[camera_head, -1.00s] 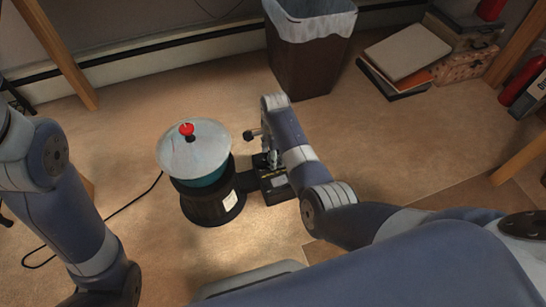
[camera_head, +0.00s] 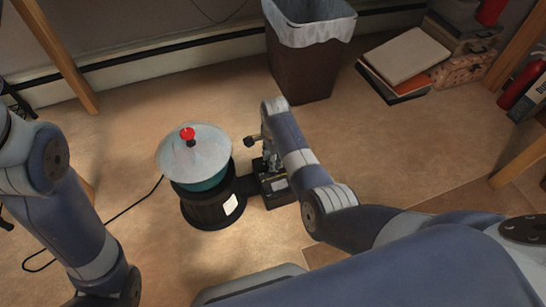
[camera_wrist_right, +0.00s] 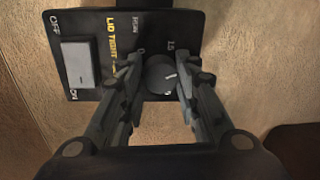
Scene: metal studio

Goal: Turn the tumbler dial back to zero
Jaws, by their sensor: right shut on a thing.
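The tumbler (camera_head: 212,208) stands on the floor, a black base with a teal bowl under a clear lid with a red knob. Its black control box (camera_head: 277,192) is joined to its right side. In the right wrist view the box's panel (camera_wrist_right: 105,22) shows a white switch, yellow lettering and the round black dial (camera_wrist_right: 160,72) with a white mark. My right gripper (camera_wrist_right: 159,77) is shut on the dial, one finger on each side. In the head view the right gripper (camera_head: 268,160) is over the box, partly hidden by its arm. My left arm is at the left; its gripper is out of view.
A dark bin (camera_head: 303,65) with a white liner stands behind the tumbler. Books (camera_head: 404,55) and boxes lie at the back right. A black cord (camera_head: 133,206) runs along the floor at left. Wooden legs stand at both sides.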

